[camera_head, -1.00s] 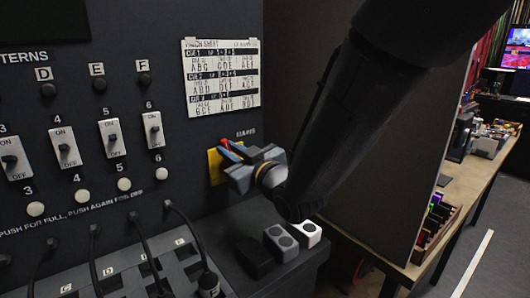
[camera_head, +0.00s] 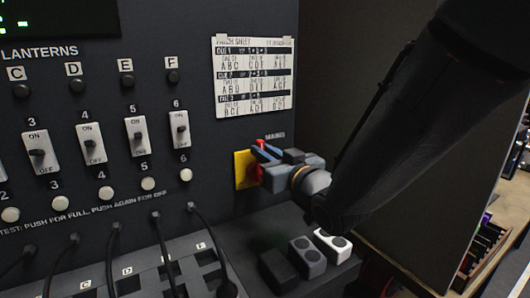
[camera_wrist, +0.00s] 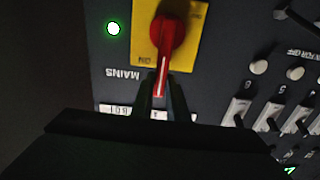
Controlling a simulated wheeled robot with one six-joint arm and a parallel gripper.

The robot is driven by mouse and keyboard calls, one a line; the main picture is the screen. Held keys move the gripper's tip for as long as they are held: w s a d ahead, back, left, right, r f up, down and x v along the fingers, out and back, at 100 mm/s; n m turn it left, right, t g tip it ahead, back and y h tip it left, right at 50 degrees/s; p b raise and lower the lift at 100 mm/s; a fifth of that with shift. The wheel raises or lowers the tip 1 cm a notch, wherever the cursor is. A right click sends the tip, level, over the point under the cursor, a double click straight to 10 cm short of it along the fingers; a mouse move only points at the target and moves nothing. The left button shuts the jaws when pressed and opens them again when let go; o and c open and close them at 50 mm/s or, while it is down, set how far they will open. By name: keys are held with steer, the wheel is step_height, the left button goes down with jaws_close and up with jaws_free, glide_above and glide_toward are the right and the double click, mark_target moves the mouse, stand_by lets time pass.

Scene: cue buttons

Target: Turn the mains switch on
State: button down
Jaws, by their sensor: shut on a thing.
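The mains switch is a red rotary handle on a yellow plate (camera_head: 242,170) at the right end of the black panel. In the wrist view the red handle (camera_wrist: 168,38) points down the picture, toward the upside-down MAINS label and near the plate's ON mark. My gripper (camera_head: 262,160) is at the plate, shut on the handle. In the wrist view its dark fingers (camera_wrist: 161,92) lie on both sides of the handle's end. In the head view the fingers hide much of the handle. A green lamp (camera_wrist: 113,28) beside the plate is lit.
A paper sheet (camera_head: 254,75) is fixed above the switch. Slider switches (camera_head: 180,128) and round white buttons (camera_head: 185,174) are to its left. Black cables (camera_head: 206,232) hang below. Small blocks (camera_head: 333,245) stand on the ledge under my gripper. Green text shows on a screen (camera_head: 50,20).

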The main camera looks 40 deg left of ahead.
steer(key=c, duration=1.7)
jaws_free()
steer(key=shift+w, duration=0.1)
steer(key=b+v, duration=0.2)
steer(key=v, duration=0.6)
steer(key=shift+a, duration=0.15)
